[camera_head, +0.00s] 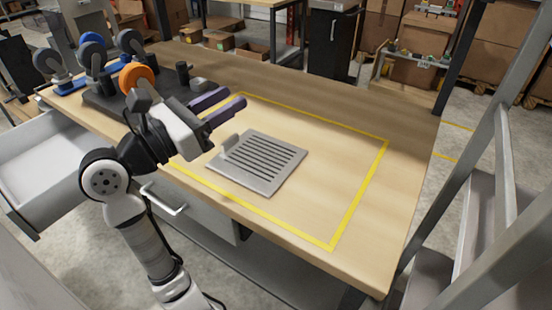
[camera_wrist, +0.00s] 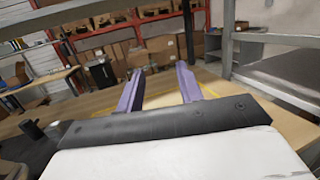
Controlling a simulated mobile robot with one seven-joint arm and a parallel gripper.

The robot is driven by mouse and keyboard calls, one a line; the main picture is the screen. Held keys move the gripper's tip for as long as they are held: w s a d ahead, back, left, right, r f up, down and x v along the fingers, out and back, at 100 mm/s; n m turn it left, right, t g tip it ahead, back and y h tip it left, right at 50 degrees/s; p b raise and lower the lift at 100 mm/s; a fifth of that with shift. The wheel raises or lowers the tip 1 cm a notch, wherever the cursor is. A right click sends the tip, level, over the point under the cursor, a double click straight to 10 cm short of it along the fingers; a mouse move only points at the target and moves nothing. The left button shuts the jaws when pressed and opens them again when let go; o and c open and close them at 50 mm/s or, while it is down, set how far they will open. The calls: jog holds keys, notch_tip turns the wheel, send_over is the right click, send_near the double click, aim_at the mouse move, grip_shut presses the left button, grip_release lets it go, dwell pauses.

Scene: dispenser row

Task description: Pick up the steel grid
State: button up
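The steel grid (camera_head: 264,163) is a flat grey square plate with dark parallel slots and a small upright tab at its left corner. It lies on the wooden table inside a yellow taped outline. My gripper (camera_head: 226,98) is above the table, up and to the left of the grid in the head view, and apart from it. Its two purple fingers are spread with nothing between them. The fingers also show apart in the wrist view (camera_wrist: 160,82). The grid cannot be made out in the wrist view.
A dark dispenser base (camera_head: 108,101) with tape rolls, one an orange roll (camera_head: 136,76), stands at the table's left end. An open drawer (camera_head: 45,160) juts out at the left. A grey metal frame (camera_head: 483,190) rises at the right. The taped area right of the grid is clear.

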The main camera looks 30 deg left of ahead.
aim_at(230, 138)
jog(key=a+f+n+g+y, duration=0.1)
jog(key=a+f+y, duration=0.1)
jog(key=a+f, duration=0.1)
jog(key=s+a+f+n+g+y, duration=0.1)
jog(key=a+f+g+y, duration=0.1)
jog(key=f, duration=0.3)
jog(key=a+f+n+g+y, duration=0.1)
jog(key=a+f, duration=0.3)
jog(key=shift+s+f+g+y, duration=0.15)
jog(key=shift+s+g+y, duration=0.05)
jog(key=shift+g+y, duration=0.2)
jog(key=shift+w+a+f, duration=0.1)
jog(key=shift+w+f, duration=0.15)
jog(key=p+x, duration=0.1)
jog(key=x, duration=0.7)
jog(key=shift+w+p, duration=0.15)
jog(key=shift+p, duration=0.15)
jog(key=shift+f+p+x, duration=0.1)
jog(key=shift+p+x, duration=0.3)
jog(key=shift+x, duration=0.8)
jog(key=shift+f+p+x, duration=0.15)
jog(key=shift+p+x, duration=0.25)
jog(key=shift+x, duration=0.8)
jog(key=shift+a, duration=0.2)
grip_shut()
